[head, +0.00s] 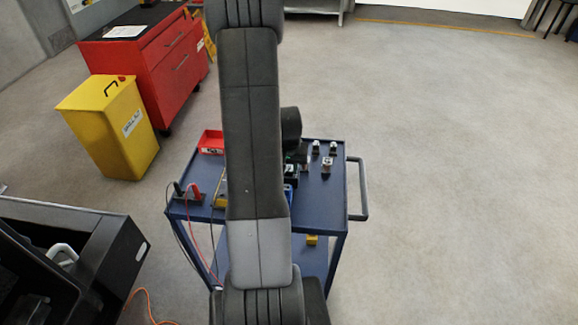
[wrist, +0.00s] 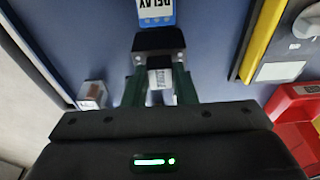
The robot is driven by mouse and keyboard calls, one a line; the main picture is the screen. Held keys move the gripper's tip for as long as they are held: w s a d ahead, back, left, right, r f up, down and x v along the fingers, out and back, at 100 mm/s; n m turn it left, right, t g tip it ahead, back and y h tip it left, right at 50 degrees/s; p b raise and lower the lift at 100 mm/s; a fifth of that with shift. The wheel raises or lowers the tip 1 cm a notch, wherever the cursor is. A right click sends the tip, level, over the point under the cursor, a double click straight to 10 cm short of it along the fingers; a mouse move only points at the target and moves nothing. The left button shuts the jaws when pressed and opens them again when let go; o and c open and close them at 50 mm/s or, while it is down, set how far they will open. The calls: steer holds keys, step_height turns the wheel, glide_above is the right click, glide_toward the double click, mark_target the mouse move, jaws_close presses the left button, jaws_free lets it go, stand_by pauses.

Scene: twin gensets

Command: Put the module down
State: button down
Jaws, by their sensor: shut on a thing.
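My gripper (wrist: 159,76) is shut on a module (wrist: 160,84), a small block with a pale, printed face between the dark green fingers. A black block (wrist: 158,40) shows just beyond the fingertips; I cannot tell whether it is part of the module. The module is over or on the blue cart top (wrist: 215,60); the wrist view does not show whether it touches. In the head view my arm hides much of the cart (head: 335,185), and the held module cannot be made out clearly.
A blue-and-white RELAY label (wrist: 155,12) lies beyond the gripper. Small blocks (head: 326,165) stand on the cart's right side. A red bin (head: 210,142) and a red-and-black lead pair (head: 192,192) are at its left. A yellow bin (head: 112,128) stands on the floor. The floor at right is clear.

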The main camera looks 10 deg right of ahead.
steer(key=shift+f, duration=0.2)
steer(key=c, duration=1.2)
jaws_free()
steer(key=shift+r, duration=0.1)
steer(key=shift+o, duration=0.2)
step_height(320, 180, up, 12)
steer(key=s+b, duration=0.1)
steer(key=s, duration=0.1)
steer(key=shift+s+a, duration=0.15)
steer(key=shift+a, duration=0.15)
steer(key=f, duration=0.4)
steer(key=w+f, duration=0.1)
steer(key=f, duration=0.3)
steer(key=w+f, duration=0.1)
steer(key=f, duration=0.3)
steer(key=shift+w+d+f, duration=0.15)
steer(key=shift+d, duration=0.2)
steer(key=shift+r+p, duration=0.2)
steer(key=shift+p, duration=0.2)
